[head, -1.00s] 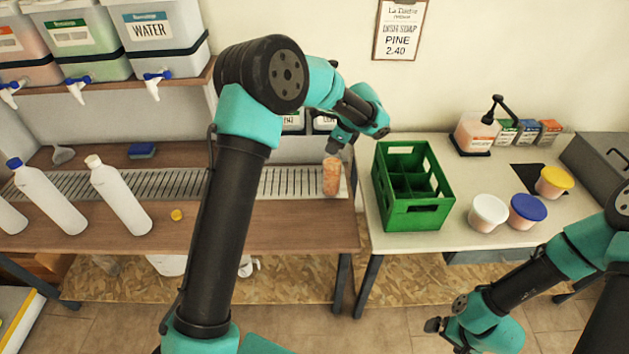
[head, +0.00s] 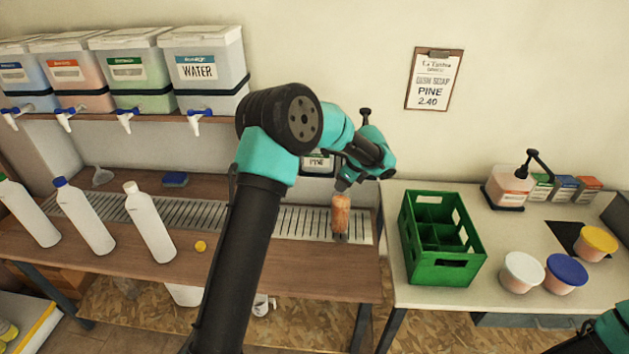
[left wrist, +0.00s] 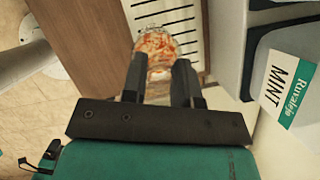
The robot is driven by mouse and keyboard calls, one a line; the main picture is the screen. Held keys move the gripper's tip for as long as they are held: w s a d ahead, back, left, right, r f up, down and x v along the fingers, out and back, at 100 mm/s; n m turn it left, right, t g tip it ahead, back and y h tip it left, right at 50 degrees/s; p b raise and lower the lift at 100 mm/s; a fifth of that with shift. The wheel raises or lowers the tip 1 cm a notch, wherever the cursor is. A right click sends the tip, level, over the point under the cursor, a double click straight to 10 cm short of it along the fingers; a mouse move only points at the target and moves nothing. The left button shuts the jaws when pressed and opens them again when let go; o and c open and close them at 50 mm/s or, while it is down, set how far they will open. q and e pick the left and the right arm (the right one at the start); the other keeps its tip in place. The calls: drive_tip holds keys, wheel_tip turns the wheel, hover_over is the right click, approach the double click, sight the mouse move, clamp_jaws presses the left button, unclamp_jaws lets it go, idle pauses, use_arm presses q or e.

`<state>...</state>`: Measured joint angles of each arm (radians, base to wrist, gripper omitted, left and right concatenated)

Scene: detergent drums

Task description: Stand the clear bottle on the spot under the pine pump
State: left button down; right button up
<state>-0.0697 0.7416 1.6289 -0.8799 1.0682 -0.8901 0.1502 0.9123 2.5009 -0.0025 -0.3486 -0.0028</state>
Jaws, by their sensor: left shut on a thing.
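The clear bottle (head: 341,215), with an orange mottled look, is held upright at its top by my left gripper (head: 343,189). It is over the right end of the slotted drip grate (head: 290,222); I cannot tell whether its base touches. In the left wrist view the bottle (left wrist: 156,46) sits between the two fingers of the left gripper (left wrist: 160,68). A drum beside it has a label reading MINT (left wrist: 283,88). The pine pump cannot be made out for sure; my left arm hides much of that area. My right gripper is out of view.
Several white bottles (head: 150,225) stand left on the wooden counter, near a yellow cap (head: 201,246). A green crate (head: 440,270) stands on the right table, beside tubs (head: 523,272). A WATER container (head: 203,65) sits on the upper shelf. A PINE price sign (head: 434,80) hangs on the wall.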

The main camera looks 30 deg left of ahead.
use_arm(q)
drive_tip(key=a, duration=0.6)
drive_tip(key=shift+s, duration=0.1)
drive_tip(key=shift+s+a+f, duration=0.1)
drive_tip(key=shift+a+f, duration=0.15)
drive_tip(key=shift+a, duration=0.5)
drive_tip(key=shift+w+a+f, duration=0.1)
drive_tip(key=shift+a+f, duration=0.15)
drive_tip(key=shift+a, duration=0.45)
drive_tip(key=shift+s+a+f, duration=0.1)
drive_tip(key=shift+a+f, duration=0.15)
drive_tip(key=shift+a, duration=0.5)
drive_tip(key=c, duration=0.9)
unclamp_jaws()
drive_tip(key=shift+f, duration=0.15)
drive_tip(key=d, duration=0.4)
drive_tip(key=d+r, duration=0.1)
drive_tip(key=d, duration=0.7)
drive_tip(key=shift+w+d+r, duration=0.2)
drive_tip(key=shift+w+d, duration=0.05)
